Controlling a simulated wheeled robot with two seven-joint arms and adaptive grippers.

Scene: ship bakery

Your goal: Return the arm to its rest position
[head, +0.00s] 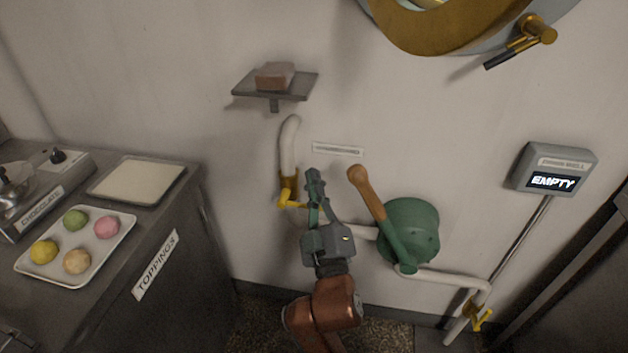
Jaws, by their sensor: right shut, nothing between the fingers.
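My right gripper (315,182) is in the middle of the head view, at the end of my copper-coloured arm (328,305). It points up towards the wall, its fingers are together, and nothing shows between them. It appears just right of a white pipe with a yellow valve handle (287,199); I cannot tell the gap between them. Right of the gripper is a green pump (412,228) with a wooden-handled lever (365,192) that leans up to the left. My left gripper is out of view.
A counter at left holds a tray of coloured balls (85,262), a pale flat tray (137,181) and a chocolate warmer (40,190). A wall shelf (297,88) bears a brownish block (274,76). A display reading EMPTY (555,170) stands right. A brass-rimmed porthole (440,42) is above.

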